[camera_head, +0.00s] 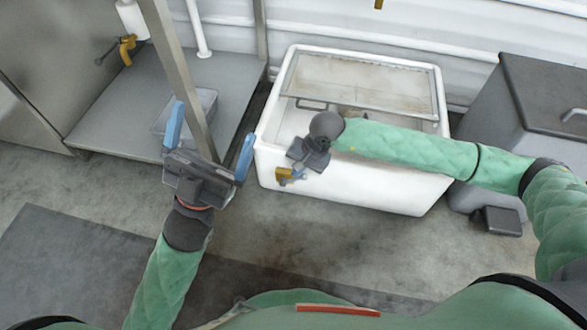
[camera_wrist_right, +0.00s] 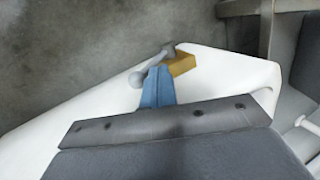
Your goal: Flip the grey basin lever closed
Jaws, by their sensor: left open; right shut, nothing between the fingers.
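The white basin (camera_head: 350,192) stands in the middle of the head view. A brass valve body (camera_head: 284,174) sits low on its front wall near the left corner; it also shows in the right wrist view (camera_wrist_right: 183,65). The grey lever (camera_wrist_right: 137,79), with a round knob, runs beside the brass body. My right gripper (camera_head: 299,170) is shut and empty, its blue fingertips (camera_wrist_right: 157,82) right at the lever and overlapping it in view; I cannot tell whether they touch. My left gripper (camera_head: 209,142) is open and empty, left of the basin.
A framed screen (camera_head: 360,80) lies across the basin's top. A steel shelf (camera_head: 120,125) with a clear tub (camera_head: 170,118) and a post stands left. Another brass valve (camera_head: 127,47) is at the upper left. A grey lidded bin (camera_head: 545,90) stands right.

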